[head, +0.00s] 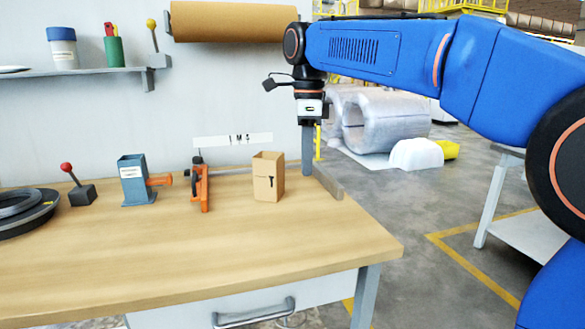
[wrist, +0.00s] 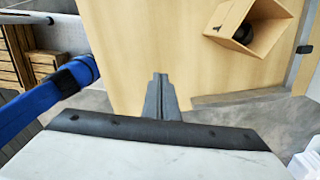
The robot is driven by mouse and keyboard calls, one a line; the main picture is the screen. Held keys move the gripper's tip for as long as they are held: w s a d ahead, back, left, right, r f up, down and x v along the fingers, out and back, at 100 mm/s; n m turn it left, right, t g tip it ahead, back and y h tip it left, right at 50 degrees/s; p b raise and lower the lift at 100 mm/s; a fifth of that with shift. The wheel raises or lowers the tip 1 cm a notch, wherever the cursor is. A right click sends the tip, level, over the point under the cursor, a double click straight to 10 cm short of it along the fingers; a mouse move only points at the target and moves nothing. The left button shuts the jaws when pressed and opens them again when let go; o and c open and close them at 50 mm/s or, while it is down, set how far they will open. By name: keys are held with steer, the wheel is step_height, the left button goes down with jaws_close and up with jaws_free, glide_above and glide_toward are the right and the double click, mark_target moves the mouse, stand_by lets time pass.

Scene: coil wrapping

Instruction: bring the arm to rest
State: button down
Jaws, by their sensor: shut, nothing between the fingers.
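My blue arm reaches in from the right of the head view. My gripper (head: 307,172) points straight down at the right end of the wooden workbench (head: 200,255), beside a small open cardboard box (head: 268,178). Its fingers are together with nothing between them. In the wrist view the closed fingertips (wrist: 158,78) show over the bench top (wrist: 125,50). The box (wrist: 275,45) is apart from them, at the upper right, with something dark inside.
On the bench stand an orange clamp (head: 201,188), a blue-grey tool holder (head: 133,180), a red-knobbed lever (head: 80,192) and a dark ring (head: 25,212). A brown paper roll (head: 232,22) hangs on the wall. A wrapped coil (head: 385,120) lies behind. Floor right of the bench is open.

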steer(key=s+d+f+n, duration=0.2)
steer(key=s+d, duration=0.1)
steer(key=d, duration=0.2)
steer(key=s+d+f+n+t, duration=0.1)
steer(key=s+d+f+n, duration=0.2)
steer(key=s+d, duration=0.1)
steer(key=s+d+f+n+t, duration=0.1)
steer(key=s+d+f+n, duration=0.2)
steer(key=d, duration=0.4)
steer(key=shift+s+y, duration=0.3)
steer(key=shift+s, duration=0.3)
steer(key=s+d+f+n+t, duration=0.1)
steer(key=s+d+f+n, duration=0.4)
steer(key=s+f, duration=0.2)
steer(key=s+d+f+n+t, duration=0.1)
steer(key=s+d+f+n, duration=0.3)
steer(key=s+f, duration=0.4)
step_height(320, 180, down, 3)
steer(key=shift+d+r+n+t, duration=0.2)
steer(key=shift+d+n+t, duration=0.2)
steer(key=shift+n, duration=0.1)
steer(key=shift+s, duration=0.1)
